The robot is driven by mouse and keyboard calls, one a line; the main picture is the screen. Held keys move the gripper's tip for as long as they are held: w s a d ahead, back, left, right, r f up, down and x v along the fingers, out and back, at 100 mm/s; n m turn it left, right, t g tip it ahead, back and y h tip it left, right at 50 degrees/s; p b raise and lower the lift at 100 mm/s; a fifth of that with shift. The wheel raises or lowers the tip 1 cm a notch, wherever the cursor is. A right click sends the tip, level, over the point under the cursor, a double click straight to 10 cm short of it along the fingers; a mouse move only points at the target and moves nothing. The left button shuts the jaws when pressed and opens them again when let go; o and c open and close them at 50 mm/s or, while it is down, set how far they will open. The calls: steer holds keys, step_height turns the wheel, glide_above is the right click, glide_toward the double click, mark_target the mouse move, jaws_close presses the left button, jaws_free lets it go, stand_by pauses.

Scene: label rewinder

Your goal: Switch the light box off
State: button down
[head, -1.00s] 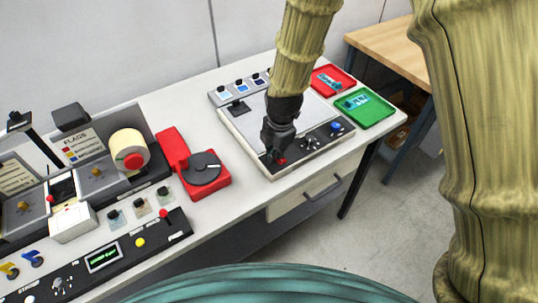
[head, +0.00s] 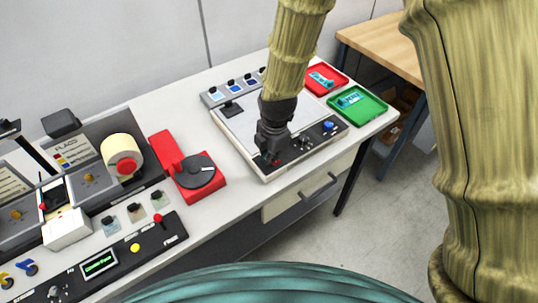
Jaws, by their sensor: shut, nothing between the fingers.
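The light box (head: 232,133) lies on the white table, a pale flat panel in a light frame with a dark control strip along its front edge. The strip carries a blue knob (head: 329,126) at its right end, small controls near its middle, and a red switch (head: 275,161) at its left end. My gripper (head: 267,161) is shut and empty, pointing down at the left end of the strip, at the red switch. It partly hides the switch, so I cannot tell whether they touch or which way the switch is set.
A red tray (head: 325,79) and a green tray (head: 358,105) lie right of the light box. A red device with a dark disc (head: 195,171) stands to its left. The rewinder's control panel (head: 120,257) is at the lower left. A wooden bench (head: 385,45) stands at the back right.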

steer(key=r+p, duration=0.1)
steer(key=r, duration=0.1)
steer(key=r+p, duration=0.2)
steer(key=shift+w+a, duration=0.15)
steer(key=shift+a, duration=0.05)
steer(key=shift+w+r+b, duration=0.15)
steer(key=shift+r+b, duration=0.25)
steer(key=shift+r, duration=0.15)
step_height(320, 180, up, 9)
steer(key=b, duration=0.2)
steer(key=shift+w+a+b, duration=0.3)
steer(key=shift+w, duration=0.05)
steer(key=shift+f, duration=0.1)
